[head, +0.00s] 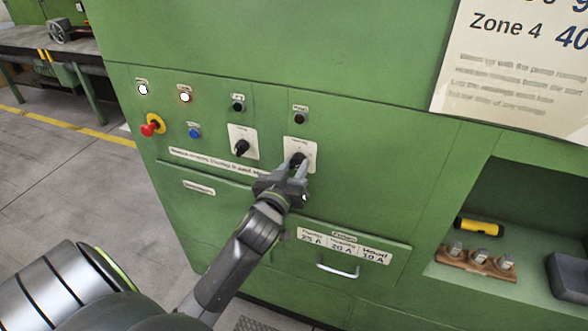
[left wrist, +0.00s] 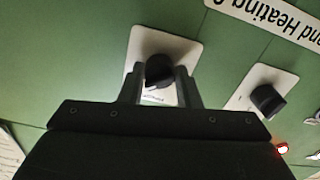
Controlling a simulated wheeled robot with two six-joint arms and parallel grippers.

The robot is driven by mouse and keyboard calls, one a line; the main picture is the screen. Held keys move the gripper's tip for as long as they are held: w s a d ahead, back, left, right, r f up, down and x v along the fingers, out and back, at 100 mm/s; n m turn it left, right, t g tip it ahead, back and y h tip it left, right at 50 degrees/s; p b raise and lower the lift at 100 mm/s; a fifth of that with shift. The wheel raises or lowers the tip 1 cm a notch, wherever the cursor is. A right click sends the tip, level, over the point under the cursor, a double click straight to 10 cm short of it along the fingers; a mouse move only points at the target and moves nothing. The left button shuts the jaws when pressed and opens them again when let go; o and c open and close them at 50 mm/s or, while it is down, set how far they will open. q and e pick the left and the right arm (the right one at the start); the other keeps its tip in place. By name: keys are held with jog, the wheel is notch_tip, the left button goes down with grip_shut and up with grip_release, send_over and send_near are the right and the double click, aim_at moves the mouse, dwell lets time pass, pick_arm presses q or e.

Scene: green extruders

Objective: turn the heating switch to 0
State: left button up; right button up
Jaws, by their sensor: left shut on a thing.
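Two black rotary switches on white plates are set in the green panel; their small labels are too blurred to tell which is for heating. My left gripper (head: 299,168) is at the right switch (head: 297,157), its narrow fingers on either side of the knob and shut on it. In the left wrist view the knob (left wrist: 159,67) sits between the fingertips, which partly cover its plate. The left switch (head: 242,147) stands free with its handle slanted; it also shows in the left wrist view (left wrist: 268,100). My right gripper is not in view.
Below is a drawer with a metal handle (head: 337,271). A recess at right holds a yellow flashlight (head: 479,227).

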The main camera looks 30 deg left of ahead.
pick_arm(q)
jog(key=n+b, duration=0.1)
jog(key=n, duration=0.4)
jog(key=shift+n, duration=0.3)
jog(key=shift+n+b, duration=0.3)
jog(key=shift+n, duration=1.8)
jog(key=shift+d, duration=0.1)
jog(key=o, duration=1)
jog(key=shift+c, duration=0.2)
